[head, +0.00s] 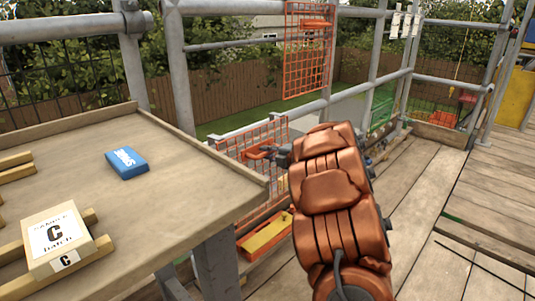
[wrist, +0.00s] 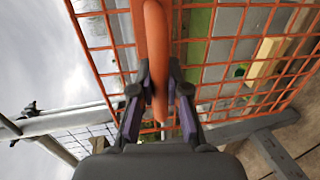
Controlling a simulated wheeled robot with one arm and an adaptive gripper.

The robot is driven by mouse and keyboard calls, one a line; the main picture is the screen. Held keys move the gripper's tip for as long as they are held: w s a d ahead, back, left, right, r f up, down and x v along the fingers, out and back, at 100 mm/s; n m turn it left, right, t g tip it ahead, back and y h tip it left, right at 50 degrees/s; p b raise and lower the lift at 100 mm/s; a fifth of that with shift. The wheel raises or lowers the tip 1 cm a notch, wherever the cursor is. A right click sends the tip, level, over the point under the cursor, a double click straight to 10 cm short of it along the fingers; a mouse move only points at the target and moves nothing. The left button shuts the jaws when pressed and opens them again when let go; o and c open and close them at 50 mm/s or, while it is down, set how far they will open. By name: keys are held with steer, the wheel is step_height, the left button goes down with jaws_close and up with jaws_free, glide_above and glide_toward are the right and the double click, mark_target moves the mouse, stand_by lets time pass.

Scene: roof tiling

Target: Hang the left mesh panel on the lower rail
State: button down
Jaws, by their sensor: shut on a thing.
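An orange mesh panel (head: 233,147) is upright at the guardrail beyond the table's right corner. My gripper (head: 270,153) is at its orange handle, partly hidden behind my arm. In the wrist view my gripper (wrist: 159,98) is shut on the handle (wrist: 156,40), with the panel's mesh (wrist: 225,48) spread behind it. The panel's top edge is close to the lower rail (head: 352,90); I cannot tell whether it hooks over it. A second orange mesh panel (head: 304,70) with its own handle hangs higher up to the right.
A wooden table (head: 185,150) at left bears a blue block (head: 126,162) and a box marked C (head: 62,238). A yellow board (head: 265,236) lies low beside the table. Grey scaffold posts (head: 180,75) stand behind. The plank deck (head: 440,180) at right is mostly clear.

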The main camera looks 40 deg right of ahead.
mark_target(258, 147)
steer(key=shift+r+x, duration=0.25)
steer(key=shift+x, duration=0.9)
steer(key=shift+r+x, duration=0.25)
steer(key=shift+x, duration=0.85)
steer(key=shift+r+x, duration=0.2)
steer(key=shift+x, duration=0.95)
steer(key=shift+w+f+b, duration=0.1)
steer(key=shift+f+b, duration=0.85)
steer(key=shift+f, duration=1.1)
steer(key=c, duration=1.1)
jaws_free()
steer(key=v, duration=1.2)
